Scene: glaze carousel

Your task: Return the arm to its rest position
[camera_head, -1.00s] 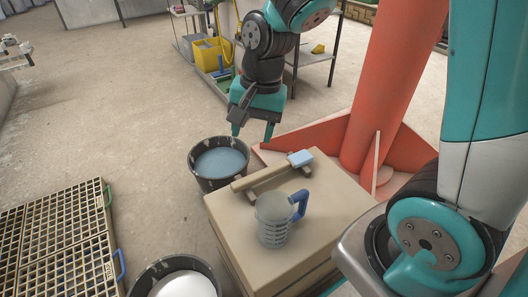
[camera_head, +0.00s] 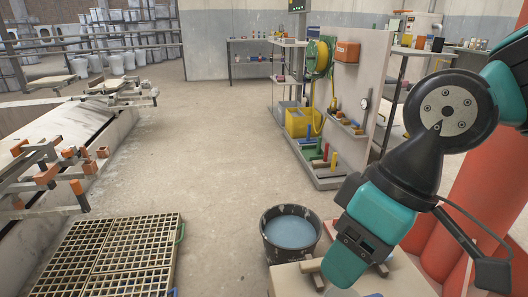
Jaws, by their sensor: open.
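My teal and black gripper (camera_head: 345,266) is at the lower right of the head view, in front of a beige-topped stand (camera_head: 290,281). It is seen side-on, with a teal finger pointing down and left, and it looks empty. The upper arm and a round black joint show above it at the right. The gripper covers part of the stand's top and the wooden bar (camera_head: 311,266) there. The blue-handled jug on the stand cannot be made out clearly now.
A dark bucket of bluish liquid (camera_head: 290,232) stands just left of the gripper. A slatted crate (camera_head: 108,258) lies at the lower left. The middle floor is clear.

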